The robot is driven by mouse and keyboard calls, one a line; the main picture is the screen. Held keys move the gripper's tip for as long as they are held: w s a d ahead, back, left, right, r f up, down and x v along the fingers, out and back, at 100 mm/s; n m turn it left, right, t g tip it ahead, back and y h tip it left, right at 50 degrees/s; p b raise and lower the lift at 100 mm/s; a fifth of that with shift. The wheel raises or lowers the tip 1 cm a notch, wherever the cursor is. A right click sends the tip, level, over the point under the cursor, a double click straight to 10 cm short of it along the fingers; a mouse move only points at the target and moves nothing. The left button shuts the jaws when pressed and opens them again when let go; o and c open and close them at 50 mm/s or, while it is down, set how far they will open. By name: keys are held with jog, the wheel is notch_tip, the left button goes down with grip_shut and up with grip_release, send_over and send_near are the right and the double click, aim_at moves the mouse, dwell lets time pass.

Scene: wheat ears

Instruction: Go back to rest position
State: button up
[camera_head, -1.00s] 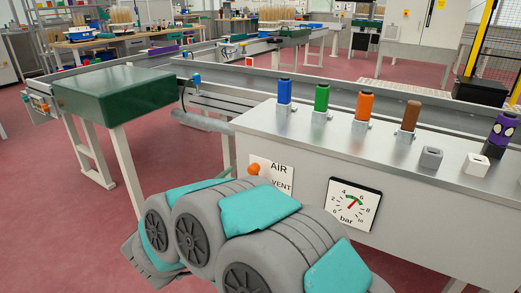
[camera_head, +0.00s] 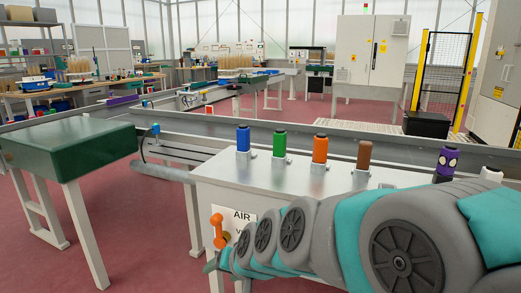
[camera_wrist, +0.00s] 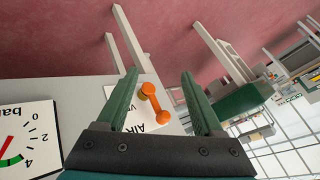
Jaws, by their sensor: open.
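My gripper (camera_wrist: 160,72) shows in the wrist view with its two green fingers spread apart and nothing between them. An orange valve handle (camera_wrist: 155,103) with a rounded end shows beyond the gap, apart from the fingers as far as I can tell. In the head view the same orange handle (camera_head: 217,229) stands on the front of a grey cabinet (camera_head: 290,182), beside the AIR label (camera_head: 243,216). My grey and teal arm crosses the lower right of the head view and hides much of the cabinet front. The gripper itself is mostly hidden there.
Blue (camera_head: 243,138), green (camera_head: 279,142), orange (camera_head: 320,149) and brown (camera_head: 364,155) cylinders stand on the cabinet top, with a purple one (camera_head: 447,161) further right. A green-topped table (camera_head: 70,142) stands left. A pressure gauge (camera_wrist: 25,140) is at left in the wrist view.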

jog(key=s+d+f+g+h, duration=0.2)
jog(key=s+d+g, duration=0.2)
jog(key=s+d, duration=0.7)
jog(key=s+d+f+g+h, duration=0.3)
jog(key=s+d+g, duration=0.1)
jog(key=s+d, duration=0.8)
jog(key=s, duration=0.3)
jog(key=shift+s+d, duration=0.15)
jog(key=shift+s, duration=0.25)
